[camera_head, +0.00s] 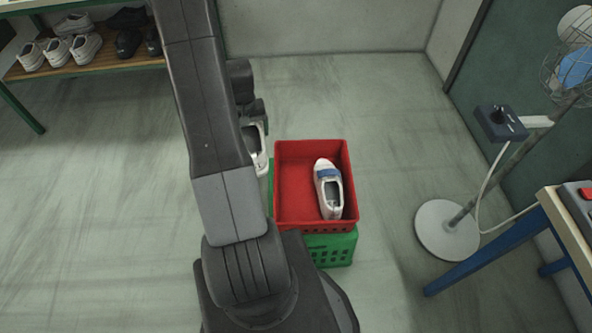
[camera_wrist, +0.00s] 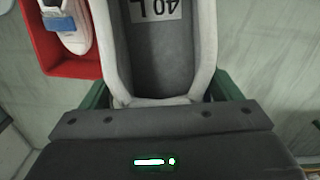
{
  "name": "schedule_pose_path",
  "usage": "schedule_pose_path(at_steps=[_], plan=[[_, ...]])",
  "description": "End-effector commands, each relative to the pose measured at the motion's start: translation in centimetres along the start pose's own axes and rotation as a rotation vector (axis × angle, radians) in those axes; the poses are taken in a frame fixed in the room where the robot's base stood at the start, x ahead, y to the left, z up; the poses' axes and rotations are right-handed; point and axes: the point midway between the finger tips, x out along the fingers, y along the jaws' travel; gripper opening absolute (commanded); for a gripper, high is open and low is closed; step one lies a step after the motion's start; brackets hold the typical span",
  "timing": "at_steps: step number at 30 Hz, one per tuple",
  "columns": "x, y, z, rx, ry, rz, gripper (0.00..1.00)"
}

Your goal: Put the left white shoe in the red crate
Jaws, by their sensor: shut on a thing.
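A white shoe (camera_head: 261,160) with a grey inside hangs from my gripper, just left of the red crate in the head view. In the wrist view this shoe (camera_wrist: 155,60) fills the middle, and its insole label reads "40 L" upside down. My gripper (camera_wrist: 162,118) is shut on its heel end; the fingertips are hardly visible. My arm covers much of the shoe in the head view. The red crate (camera_head: 293,205) holds one white shoe (camera_head: 327,187) with a blue strap, lying on its right side. The held shoe is outside the crate.
The red crate stands on a green crate (camera_head: 335,250). A rack (camera_head: 110,60) with white and black shoes is at the back left. A fan stand (camera_head: 447,230) and a blue-legged table (camera_head: 500,250) are on the right. The floor behind the crates is clear.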

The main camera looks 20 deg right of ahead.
Motion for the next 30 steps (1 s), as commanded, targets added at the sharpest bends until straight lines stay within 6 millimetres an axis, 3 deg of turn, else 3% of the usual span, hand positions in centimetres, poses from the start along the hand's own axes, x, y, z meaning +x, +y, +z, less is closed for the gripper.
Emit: schedule_pose_path(at_steps=[1,18,24,30], plan=[[2.0,1.0,0.1,0.013,0.001,0.000,0.51],[12.6,10.4,2.1,0.114,0.002,0.001,0.51],[15.1,12.8,2.9,0.140,0.003,0.001,0.51],[16.0,13.9,3.4,0.152,0.003,0.001,0.51]])
